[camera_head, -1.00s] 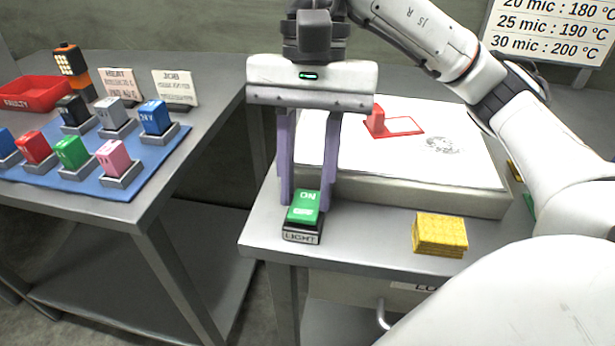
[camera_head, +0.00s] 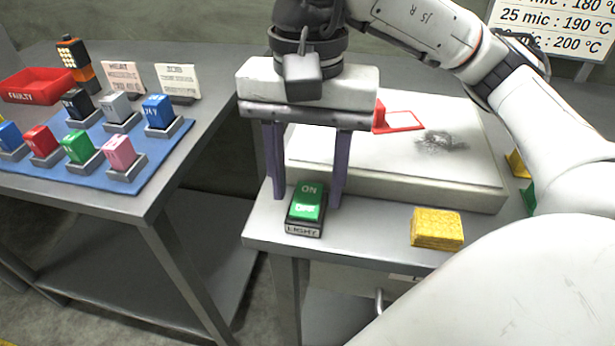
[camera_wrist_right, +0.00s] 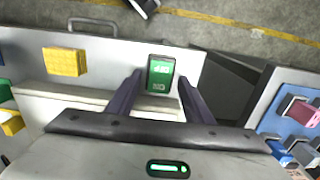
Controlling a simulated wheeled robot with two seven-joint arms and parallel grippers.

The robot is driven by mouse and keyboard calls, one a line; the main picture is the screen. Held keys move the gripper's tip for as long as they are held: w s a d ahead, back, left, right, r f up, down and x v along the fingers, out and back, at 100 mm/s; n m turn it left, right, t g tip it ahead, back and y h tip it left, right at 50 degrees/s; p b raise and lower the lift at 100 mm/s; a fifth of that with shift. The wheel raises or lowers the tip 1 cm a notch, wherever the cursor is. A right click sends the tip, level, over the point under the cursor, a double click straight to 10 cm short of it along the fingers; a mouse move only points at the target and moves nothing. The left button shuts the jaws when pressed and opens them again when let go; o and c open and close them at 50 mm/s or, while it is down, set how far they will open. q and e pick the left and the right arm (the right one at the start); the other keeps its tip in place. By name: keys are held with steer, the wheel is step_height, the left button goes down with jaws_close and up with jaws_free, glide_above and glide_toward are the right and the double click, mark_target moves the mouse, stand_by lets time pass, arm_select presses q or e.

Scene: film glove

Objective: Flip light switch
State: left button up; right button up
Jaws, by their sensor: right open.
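The green light switch (camera_head: 306,203), marked ON and OFF, sits on a black base with a LIGHT label at the front left corner of the right table. My right gripper (camera_head: 306,200) is open, its two purple fingers pointing down on either side of the switch and slightly behind it. In the right wrist view the switch (camera_wrist_right: 160,75) shows between and just beyond the fingertips of the right gripper (camera_wrist_right: 157,85). Nothing is held. I cannot tell whether a finger touches the switch. My left gripper is not in view.
A yellow block stack (camera_head: 437,228) stands right of the switch. A white-topped slab (camera_head: 400,160) lies behind it. A gap separates the tables.

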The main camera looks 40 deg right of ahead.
mark_target(308, 195)
arm_select(q)
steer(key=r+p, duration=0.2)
steer(key=p, duration=0.1)
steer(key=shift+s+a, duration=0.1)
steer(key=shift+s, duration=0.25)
arm_select(e)
step_height(308, 195, up, 10)
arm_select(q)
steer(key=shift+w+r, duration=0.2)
arm_select(e)
steer(key=shift+w+d+r, duration=0.1)
